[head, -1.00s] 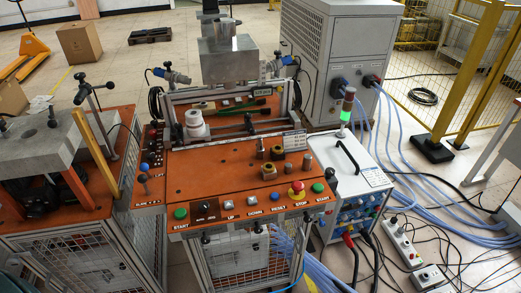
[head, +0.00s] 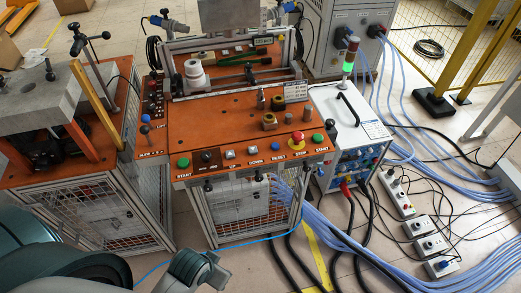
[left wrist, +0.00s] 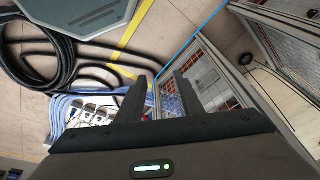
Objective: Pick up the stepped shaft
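Several small metal parts stand on the orange bench top (head: 215,135) in the head view. A slim upright grey part (head: 261,99) at the back of the group looks like the stepped shaft, but it is too small to be sure. A plain grey cylinder (head: 302,119) stands to its right, behind the red stop button. My left gripper (left wrist: 160,78) is open and empty in the left wrist view, with floor, cables and a bench frame beyond its fingers. It is apart from the shaft. My left arm shows at the bottom left of the head view. My right gripper is out of view.
Brass nut-like parts (head: 269,122) stand close beside the shaft. A red stop button (head: 298,137) and other buttons line the bench's front edge. A white control box (head: 350,125) stands to the right. A stone-topped bench (head: 40,95) stands left. Cables cover the floor at right.

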